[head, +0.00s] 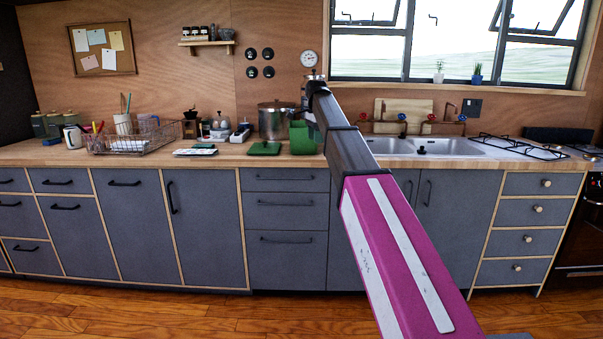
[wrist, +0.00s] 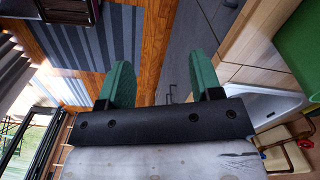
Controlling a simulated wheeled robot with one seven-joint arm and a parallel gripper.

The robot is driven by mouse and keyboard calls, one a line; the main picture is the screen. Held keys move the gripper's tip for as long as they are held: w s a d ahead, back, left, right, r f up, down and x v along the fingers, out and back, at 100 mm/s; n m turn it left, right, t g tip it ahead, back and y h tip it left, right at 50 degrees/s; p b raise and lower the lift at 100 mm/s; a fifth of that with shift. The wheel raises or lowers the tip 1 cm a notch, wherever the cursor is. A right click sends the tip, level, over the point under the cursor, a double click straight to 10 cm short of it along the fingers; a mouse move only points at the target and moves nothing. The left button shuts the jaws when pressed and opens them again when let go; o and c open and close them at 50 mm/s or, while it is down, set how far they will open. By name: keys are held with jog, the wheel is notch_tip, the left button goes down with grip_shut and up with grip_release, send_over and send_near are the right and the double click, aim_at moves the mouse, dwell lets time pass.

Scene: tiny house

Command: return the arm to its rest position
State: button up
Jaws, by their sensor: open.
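My gripper (wrist: 159,62) shows in the wrist view with its two green fingers spread apart and nothing between them. In the head view my arm (head: 400,250) reaches forward and up from the lower right, over the counter's front edge. Its far end is in front of the wall, left of the sink. The fingers are hard to make out there.
A green container (head: 302,137) stands on the wooden counter (head: 235,153) close to my arm's far end, beside a steel pot (head: 275,120). A green board (head: 264,148) lies left of it. The sink (head: 440,147) is to the right. The floor (head: 130,315) in front is clear.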

jog(key=s+d+f+n, duration=0.35)
jog(key=s+f, duration=0.35)
jog(key=f, duration=0.6)
jog(key=s+d+f+n, duration=0.35)
jog(key=s+f, duration=0.35)
jog(key=f, duration=0.6)
jog(key=s+d+f+n, duration=0.35)
jog(key=s+f, duration=0.35)
jog(key=f, duration=0.5)
jog(key=s+d+f+n, duration=0.3)
jog(key=s+f, duration=0.6)
jog(key=s, duration=0.3)
jog(key=shift+s+f+n, duration=0.25)
jog(key=shift+s+n, duration=0.1)
jog(key=shift+s, duration=0.05)
